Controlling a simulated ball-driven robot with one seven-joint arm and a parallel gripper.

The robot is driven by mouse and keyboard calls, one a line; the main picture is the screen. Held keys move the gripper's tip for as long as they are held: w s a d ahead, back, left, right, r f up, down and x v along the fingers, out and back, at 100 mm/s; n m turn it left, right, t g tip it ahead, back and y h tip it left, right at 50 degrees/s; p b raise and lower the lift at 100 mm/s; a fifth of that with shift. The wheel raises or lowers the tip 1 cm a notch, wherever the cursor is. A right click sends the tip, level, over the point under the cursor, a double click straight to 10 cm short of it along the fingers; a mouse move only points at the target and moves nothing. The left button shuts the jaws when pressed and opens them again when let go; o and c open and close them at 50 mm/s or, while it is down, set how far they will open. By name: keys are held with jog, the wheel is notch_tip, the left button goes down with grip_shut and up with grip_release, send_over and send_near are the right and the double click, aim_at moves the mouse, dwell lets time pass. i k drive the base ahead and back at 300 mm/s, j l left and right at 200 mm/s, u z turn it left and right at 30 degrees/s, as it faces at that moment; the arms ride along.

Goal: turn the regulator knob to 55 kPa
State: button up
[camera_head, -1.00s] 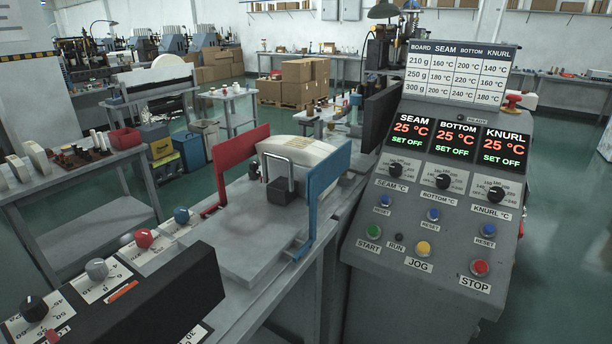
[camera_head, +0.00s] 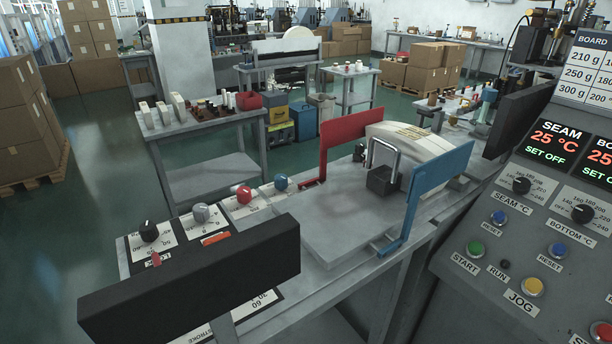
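The control strip at the left end of the machine bench carries a black knob (camera_head: 149,232) with a printed scale behind it. A grey knob (camera_head: 201,213) on a white plate stands to its right, followed by a red knob (camera_head: 244,195) and a blue knob (camera_head: 281,182). A small red pointer (camera_head: 156,259) and an orange-red marker (camera_head: 215,238) lie near the first two. The labels are too small or partly hidden, so I cannot tell which is the regulator knob or read a kPa value. My gripper is not in view.
A long black housing (camera_head: 200,272) stands in front of the knobs and hides part of the plates. Red (camera_head: 350,136) and blue (camera_head: 437,192) guards flank the forming area. The heater panel (camera_head: 520,240) is at right. Floor is open at left.

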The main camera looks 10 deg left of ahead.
aim_at(148, 231)
jog(key=j+u, duration=0.1)
jog(key=j, duration=1.15)
jog(key=i, duration=0.05)
